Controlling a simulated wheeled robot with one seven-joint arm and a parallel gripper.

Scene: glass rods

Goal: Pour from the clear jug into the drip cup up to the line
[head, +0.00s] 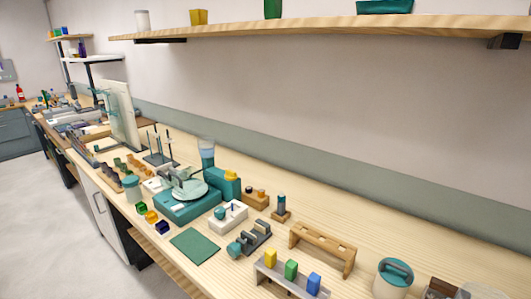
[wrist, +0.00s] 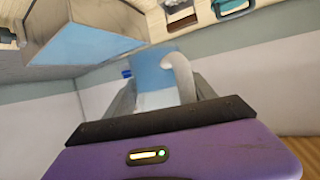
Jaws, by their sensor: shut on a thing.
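My gripper (wrist: 163,98) shows in the wrist view only, with a purple body and dark fingers. It is shut on what looks like the clear jug (wrist: 150,72), which has a pale blue body and a white curved handle (wrist: 180,78) between the fingers. The view is tilted, so I cannot tell how far the jug leans. My arm is not in the head view. I cannot tell for sure which thing is the drip cup. A clear vessel with blue-teal contents (head: 207,153) stands behind the teal machine (head: 190,200) in the head view.
A large grey-edged block with a blue face (wrist: 90,38) is close at upper left in the wrist view. The bench holds a wooden rack (head: 322,247), a grey rack with coloured blocks (head: 290,278) and a lidded pot (head: 393,278). A shelf (head: 330,27) runs above.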

